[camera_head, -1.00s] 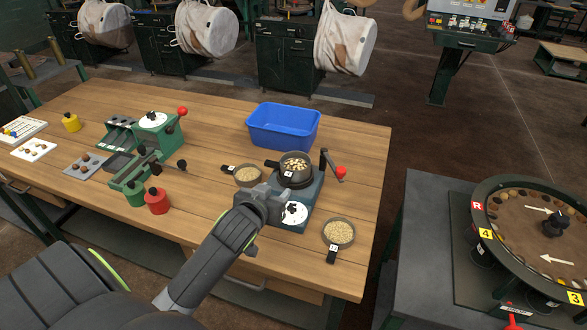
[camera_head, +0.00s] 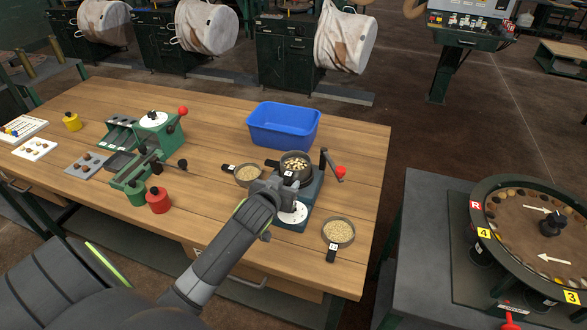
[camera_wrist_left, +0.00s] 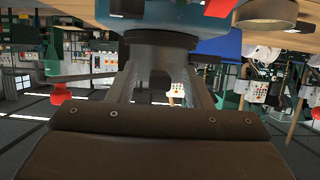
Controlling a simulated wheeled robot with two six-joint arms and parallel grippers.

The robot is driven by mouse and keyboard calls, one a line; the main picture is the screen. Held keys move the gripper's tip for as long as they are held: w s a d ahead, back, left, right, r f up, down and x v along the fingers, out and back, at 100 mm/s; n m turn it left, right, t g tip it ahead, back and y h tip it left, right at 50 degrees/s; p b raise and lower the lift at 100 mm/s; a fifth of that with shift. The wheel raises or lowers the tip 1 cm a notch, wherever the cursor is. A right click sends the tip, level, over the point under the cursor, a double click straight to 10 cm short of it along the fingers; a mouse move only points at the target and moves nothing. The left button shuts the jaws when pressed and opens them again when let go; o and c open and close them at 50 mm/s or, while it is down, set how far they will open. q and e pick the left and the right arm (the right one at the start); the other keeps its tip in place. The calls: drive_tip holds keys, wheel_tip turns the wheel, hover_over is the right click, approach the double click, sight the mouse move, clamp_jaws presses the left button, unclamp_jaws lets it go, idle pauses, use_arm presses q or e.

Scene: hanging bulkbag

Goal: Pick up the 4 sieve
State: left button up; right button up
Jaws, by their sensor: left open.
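The sieve with dark nuts or beans (camera_head: 295,165) sits on the blue-grey stand (camera_head: 313,187) at the table's right. Its small white tag faces me, and the tag's number is too small to read surely. A second sieve with pale grains (camera_head: 248,175) lies left of the stand, and a third sieve with pale grains (camera_head: 338,232) lies at its right front. My left gripper (camera_head: 284,186) is open, just in front of the tagged side of the sieve on the stand. In the left wrist view, a dark part shows between the open fingers (camera_wrist_left: 165,75); contact is unclear. My right gripper is out of view.
A blue bin (camera_head: 284,126) stands behind the sieves. A lever with a red knob (camera_head: 340,172) rises beside the stand. A green device (camera_head: 150,150) and a red weight (camera_head: 158,200) stand to the left.

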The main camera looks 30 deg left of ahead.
use_arm(q)
clamp_jaws()
drive_tip(key=shift+r, duration=0.15)
